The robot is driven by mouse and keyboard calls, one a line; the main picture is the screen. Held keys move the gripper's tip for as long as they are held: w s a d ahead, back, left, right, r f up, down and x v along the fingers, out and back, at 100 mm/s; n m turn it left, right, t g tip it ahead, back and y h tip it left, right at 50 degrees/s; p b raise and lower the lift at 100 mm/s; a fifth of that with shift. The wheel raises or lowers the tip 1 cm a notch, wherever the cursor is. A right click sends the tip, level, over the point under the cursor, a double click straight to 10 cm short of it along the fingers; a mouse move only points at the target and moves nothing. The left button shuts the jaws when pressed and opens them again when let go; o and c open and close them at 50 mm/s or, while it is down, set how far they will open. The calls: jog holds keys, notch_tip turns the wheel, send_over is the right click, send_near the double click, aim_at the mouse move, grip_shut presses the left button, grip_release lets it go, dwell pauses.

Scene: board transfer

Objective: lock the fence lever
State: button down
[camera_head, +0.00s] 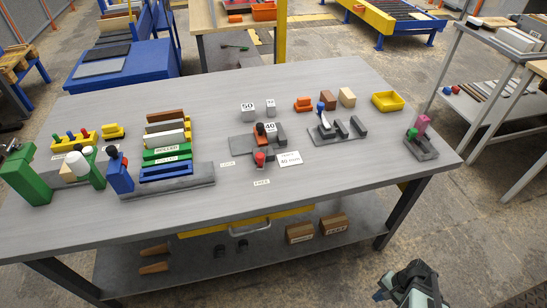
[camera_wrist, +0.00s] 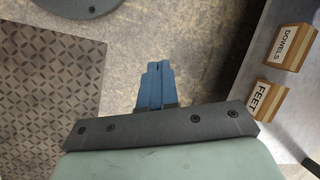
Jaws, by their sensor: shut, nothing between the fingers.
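The fence fixture (camera_head: 240,143) is a grey plate near the middle of the table, with grey and orange-red blocks and a black knob on it. A red-knobbed lever (camera_head: 260,158) stands at its front edge, just behind the label reading FREE (camera_head: 261,182). Another small label (camera_head: 227,164), too small to read surely, lies to its left. My gripper (camera_head: 381,294) is off the table at the bottom right, far from the lever. In the wrist view its blue fingers (camera_wrist: 154,86) are together and empty, above the floor. The lever is not in the wrist view.
A card reading 40 mm (camera_head: 289,159) lies right of the lever. Blocks marked 50 (camera_head: 248,110) and a smaller one stand behind. A green clamp (camera_head: 26,177) and blue fixture (camera_head: 119,172) stand left. Boxes marked DOWELS (camera_wrist: 288,47) and FEET (camera_wrist: 265,101) sit on the lower shelf.

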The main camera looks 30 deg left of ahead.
jog(key=w+r+m+t+y, duration=0.45)
jog(key=w+r+t, duration=0.45)
jog(key=w+r, duration=2.5)
jog(key=s+a+r+n+g+y, duration=0.15)
jog(key=s+a+r, duration=0.3)
jog(key=a, duration=0.55)
jog(key=s+a+r+n+g, duration=0.2)
jog(key=s+a+r+n, duration=0.15)
jog(key=s+a, duration=0.45)
jog(key=s+a+r+n+g, duration=0.2)
jog(key=s+a, duration=0.5)
jog(key=a, duration=0.2)
jog(key=s+a+r+n+g, duration=0.2)
jog(key=s+a+r+n, duration=0.1)
jog(key=s+a, duration=0.3)
jog(key=a, duration=0.2)
jog(key=shift+s+a+r, duration=0.15)
jog(key=shift+s+a, duration=0.2)
jog(key=shift+s, duration=0.05)
